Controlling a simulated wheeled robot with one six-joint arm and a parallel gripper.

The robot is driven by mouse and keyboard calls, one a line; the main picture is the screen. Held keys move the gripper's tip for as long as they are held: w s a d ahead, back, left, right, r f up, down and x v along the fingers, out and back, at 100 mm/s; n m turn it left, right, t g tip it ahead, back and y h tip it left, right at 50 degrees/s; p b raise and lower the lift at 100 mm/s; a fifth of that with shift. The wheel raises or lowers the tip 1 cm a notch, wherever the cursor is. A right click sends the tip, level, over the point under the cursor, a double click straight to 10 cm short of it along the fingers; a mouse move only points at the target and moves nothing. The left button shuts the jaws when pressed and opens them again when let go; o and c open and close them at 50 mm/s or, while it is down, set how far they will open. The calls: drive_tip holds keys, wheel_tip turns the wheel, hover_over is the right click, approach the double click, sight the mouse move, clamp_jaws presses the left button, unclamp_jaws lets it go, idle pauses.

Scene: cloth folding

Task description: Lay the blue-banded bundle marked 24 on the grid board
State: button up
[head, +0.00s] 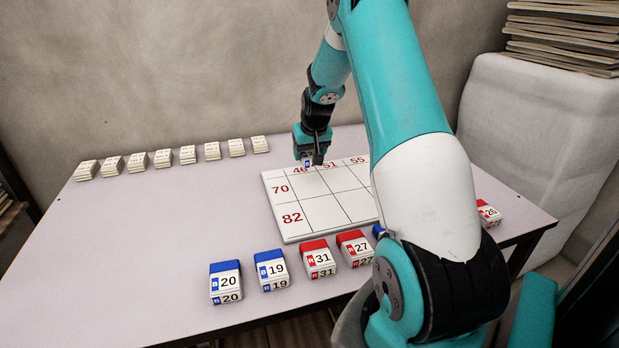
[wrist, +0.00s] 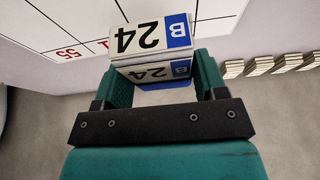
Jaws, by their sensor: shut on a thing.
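My gripper (head: 309,161) is shut on the blue-banded bundle marked 24 (wrist: 150,38), which shows upside down between the fingers in the wrist view. In the head view, only a small blue and white part of the bundle (head: 308,163) shows under the gripper. The white grid board (head: 290,237) lies on the table with row labels 70 and 82 and column labels 46, 51 and 55 in red. The gripper is at the board's far edge, by the 46 label. Whether the bundle touches the board cannot be told. My arm hides the board's right side.
Blue-banded bundles 20 (head: 226,283) and 19 (head: 271,270) and red-banded bundles 31 (head: 318,258) and 27 (head: 355,248) stand along the near edge. Another red-banded bundle (head: 488,213) is at the right. Several pale stacks (head: 188,155) line the back left. The left table is clear.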

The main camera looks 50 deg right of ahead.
sight(308, 183)
wheel_tip(308, 183, down, 8)
drive_tip(key=shift+a+f, duration=0.1)
idle(0.4)
drive_tip(key=shift+f, duration=0.1)
drive_tip(key=o, duration=0.9)
drive_tip(key=shift+o, duration=0.2)
